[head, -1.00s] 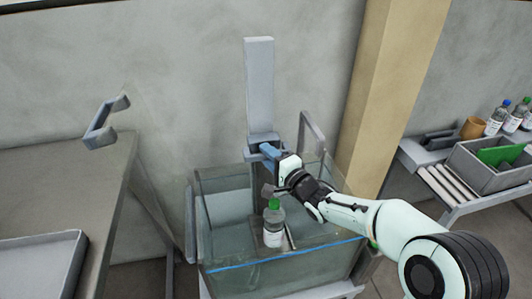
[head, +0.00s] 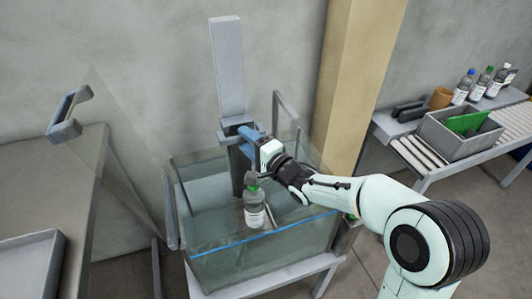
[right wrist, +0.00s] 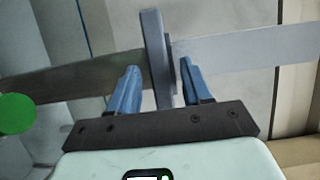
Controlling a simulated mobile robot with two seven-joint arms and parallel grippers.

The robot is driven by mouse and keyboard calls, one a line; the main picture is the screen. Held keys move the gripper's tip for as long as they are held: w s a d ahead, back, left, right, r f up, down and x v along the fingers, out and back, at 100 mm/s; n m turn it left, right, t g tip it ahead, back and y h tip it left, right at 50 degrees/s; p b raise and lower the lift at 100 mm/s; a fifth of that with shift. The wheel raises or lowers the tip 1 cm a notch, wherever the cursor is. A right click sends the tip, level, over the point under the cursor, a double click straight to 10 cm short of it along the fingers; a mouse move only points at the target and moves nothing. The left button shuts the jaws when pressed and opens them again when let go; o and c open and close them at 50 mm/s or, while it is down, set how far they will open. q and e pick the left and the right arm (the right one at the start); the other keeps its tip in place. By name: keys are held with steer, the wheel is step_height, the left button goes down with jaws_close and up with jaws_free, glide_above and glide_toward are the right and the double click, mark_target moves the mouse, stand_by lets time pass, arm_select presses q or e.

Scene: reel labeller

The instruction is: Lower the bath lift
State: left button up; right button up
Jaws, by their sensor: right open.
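The bath is a clear glass tank (head: 300,240) with a blue line along its front. The lift has a tall pale grey column (head: 228,70) rising at the back of the tank, with a grey bracket (head: 236,122) across it. A bottle (head: 254,212) with a green cap stands upright in front of the column; the cap (right wrist: 15,113) also shows in the right wrist view. My right gripper (head: 246,134) is at the bracket, blue fingers open. In the right wrist view the gripper (right wrist: 160,67) has a thin grey bar (right wrist: 152,45) between its fingers, with gaps beside it. My left gripper is out of view.
A grey table with a tray (head: 30,265) stands at left, with a grey bracket-shaped handle (head: 68,112) above its back edge. A bench at right holds a grey crate (head: 460,143), an orange cup (head: 441,98) and several bottles. A tan pillar (head: 355,80) stands behind my right arm.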

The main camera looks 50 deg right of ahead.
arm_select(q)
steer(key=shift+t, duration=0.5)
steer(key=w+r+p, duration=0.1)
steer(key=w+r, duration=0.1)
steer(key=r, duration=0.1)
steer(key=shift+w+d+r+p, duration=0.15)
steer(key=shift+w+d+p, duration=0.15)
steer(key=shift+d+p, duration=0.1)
arm_select(e)
steer(key=s+a, duration=0.1)
steer(key=s, duration=1)
steer(key=shift+a, duration=0.15)
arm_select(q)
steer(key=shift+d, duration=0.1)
